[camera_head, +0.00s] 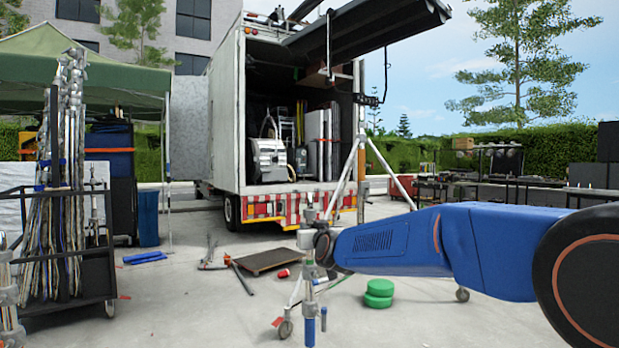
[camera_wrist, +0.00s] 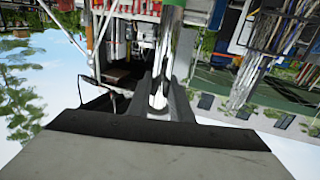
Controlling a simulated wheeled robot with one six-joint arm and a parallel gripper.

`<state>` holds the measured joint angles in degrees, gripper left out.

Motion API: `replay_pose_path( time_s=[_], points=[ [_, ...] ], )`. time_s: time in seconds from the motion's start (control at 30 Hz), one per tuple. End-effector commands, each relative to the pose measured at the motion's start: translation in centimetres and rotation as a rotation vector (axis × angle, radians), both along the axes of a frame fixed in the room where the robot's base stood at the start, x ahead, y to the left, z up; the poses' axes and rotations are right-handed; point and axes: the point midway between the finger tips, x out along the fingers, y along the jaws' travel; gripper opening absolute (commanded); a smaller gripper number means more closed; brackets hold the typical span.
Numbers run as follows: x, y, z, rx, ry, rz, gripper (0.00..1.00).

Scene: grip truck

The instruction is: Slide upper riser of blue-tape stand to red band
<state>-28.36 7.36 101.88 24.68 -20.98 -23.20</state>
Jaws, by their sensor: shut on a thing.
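A metal stand shows in the head view, with a grey column (camera_head: 309,284) and a blue section (camera_head: 310,328) low in the picture. My blue arm reaches in from the right, and my gripper (camera_head: 314,245) is at the column's upper part. In the wrist view my gripper (camera_wrist: 165,100) is shut on a bright chrome tube, the riser (camera_wrist: 159,92), between its dark fingers. The arm end hides part of the column in the head view. I cannot make out a red band on the riser in either view.
Stand legs and casters (camera_head: 285,328) spread around the column. Green round pads (camera_head: 379,293) lie right of it, a dark board (camera_head: 272,260) behind. A cart of stands (camera_head: 110,280) is at left.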

Motion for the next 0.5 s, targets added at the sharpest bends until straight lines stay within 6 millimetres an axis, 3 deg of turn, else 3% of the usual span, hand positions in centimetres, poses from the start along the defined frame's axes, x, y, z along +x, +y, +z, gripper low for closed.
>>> replay_pose_path(
  time_s=[0.5],
  points=[
    [0.0,0.0,2.8,0.003,-0.005,-0.001,0.0]
  ],
)
